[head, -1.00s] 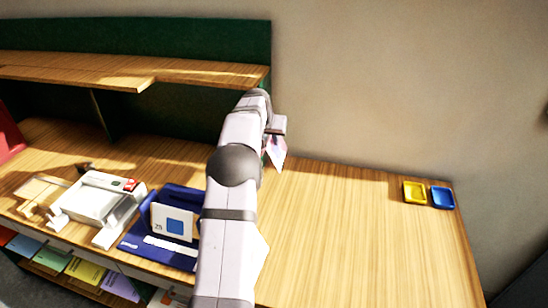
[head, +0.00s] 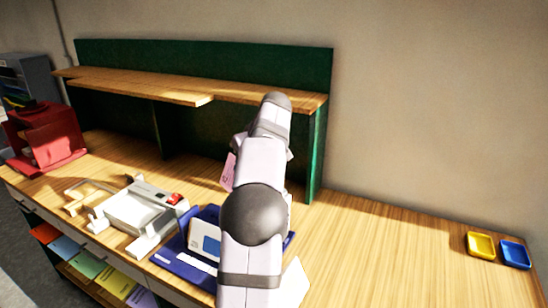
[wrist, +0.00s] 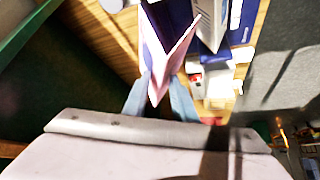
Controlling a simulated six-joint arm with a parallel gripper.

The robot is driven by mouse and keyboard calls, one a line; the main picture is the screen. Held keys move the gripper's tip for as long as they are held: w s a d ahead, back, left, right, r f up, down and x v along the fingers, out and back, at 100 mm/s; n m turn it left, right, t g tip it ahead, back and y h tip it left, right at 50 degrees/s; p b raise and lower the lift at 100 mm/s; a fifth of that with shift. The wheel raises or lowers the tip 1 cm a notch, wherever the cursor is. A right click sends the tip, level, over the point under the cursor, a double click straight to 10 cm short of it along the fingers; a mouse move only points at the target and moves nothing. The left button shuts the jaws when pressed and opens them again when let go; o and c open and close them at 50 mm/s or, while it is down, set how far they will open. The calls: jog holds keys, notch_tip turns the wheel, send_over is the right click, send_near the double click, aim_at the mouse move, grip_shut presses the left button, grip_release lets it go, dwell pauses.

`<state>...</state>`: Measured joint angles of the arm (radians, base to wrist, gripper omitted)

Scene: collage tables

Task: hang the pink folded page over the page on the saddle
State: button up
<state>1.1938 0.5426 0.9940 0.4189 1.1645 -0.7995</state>
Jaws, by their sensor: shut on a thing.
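The pink folded page (head: 228,172) shows as a small piece left of my arm in the head view. In the wrist view the page (wrist: 165,55) is a folded V shape, pale pink with its fold towards my gripper. My gripper (wrist: 158,98) is shut on it near the fold. In the head view my own arm hides the gripper and most of the page. A white machine (head: 140,212) with a red part stands on the table at the left. I cannot clearly make out the saddle or a page on it.
A blue stand (head: 180,262) with a white card is partly behind my arm. A pale wooden frame (head: 88,196) and red box (head: 45,138) lie left. A wooden shelf (head: 200,92) overhangs the back.

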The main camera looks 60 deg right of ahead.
jog(key=w+a+f+n+y+b, duration=0.1)
jog(key=w+a+f+n, duration=0.1)
jog(key=a, duration=0.3)
jog(key=w+a+f+n+y+b, duration=0.2)
jog(key=a+n, duration=0.1)
jog(key=a, duration=0.2)
jog(key=shift+f+t+b, duration=0.3)
jog(key=shift+f+t, duration=0.05)
jog(key=shift+t, duration=0.05)
jog(key=shift+f, duration=0.15)
notch_tip(320, 180, down, 12)
jog(key=b, duration=1)
jog(key=o, duration=0.8)
jog(key=shift+s+r, duration=0.1)
jog(key=shift+r, duration=0.15)
